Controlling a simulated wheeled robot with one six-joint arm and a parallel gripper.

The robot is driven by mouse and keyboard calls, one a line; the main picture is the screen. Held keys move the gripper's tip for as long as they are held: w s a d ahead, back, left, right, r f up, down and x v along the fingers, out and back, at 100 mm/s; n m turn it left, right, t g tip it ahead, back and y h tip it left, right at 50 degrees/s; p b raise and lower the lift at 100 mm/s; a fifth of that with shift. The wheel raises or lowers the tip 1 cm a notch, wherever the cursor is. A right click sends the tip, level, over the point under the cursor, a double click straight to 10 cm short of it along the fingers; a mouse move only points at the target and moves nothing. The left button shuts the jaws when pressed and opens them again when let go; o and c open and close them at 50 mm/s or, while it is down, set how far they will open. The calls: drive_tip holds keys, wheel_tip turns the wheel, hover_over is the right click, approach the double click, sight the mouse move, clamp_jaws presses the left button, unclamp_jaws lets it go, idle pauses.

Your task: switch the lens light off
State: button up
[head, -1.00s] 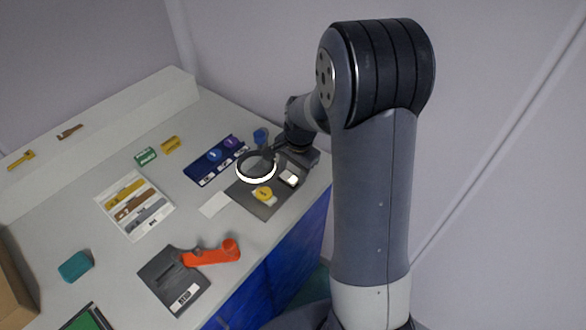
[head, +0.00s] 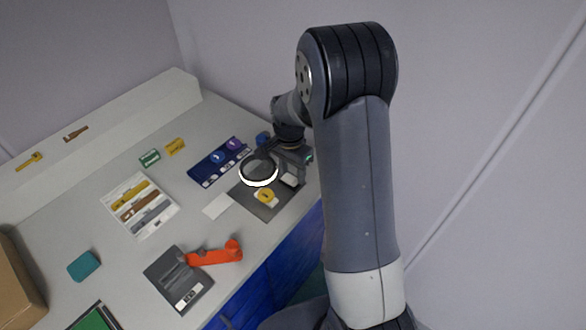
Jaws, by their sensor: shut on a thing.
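The ring lens (head: 259,170) stands over a dark mat (head: 262,206) near the table's right edge. The lower rim of the lens glows white. A small white block (head: 290,180) sits on the mat just right of the lens. My gripper (head: 279,150) is at the back right of the lens, by the dark part where the lens joins its mount. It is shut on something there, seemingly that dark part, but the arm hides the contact. A yellow round piece (head: 266,195) lies on the mat in front of the lens.
A blue tray (head: 212,168) with round pieces lies left of the lens. A white card (head: 217,206) lies in front of it. A white tool board (head: 138,205) is farther left.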

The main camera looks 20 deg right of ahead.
sight(291, 175)
drive_tip(key=o, duration=1)
drive_tip(key=shift+r, duration=0.15)
drive_tip(key=r, duration=0.7)
drive_tip(key=r+b, duration=0.1)
drive_tip(key=r, duration=0.2)
drive_tip(key=shift+w+a+r, duration=0.2)
drive_tip(key=shift+w+r, duration=0.05)
drive_tip(key=shift+r, duration=0.05)
drive_tip(key=shift+f, duration=0.1)
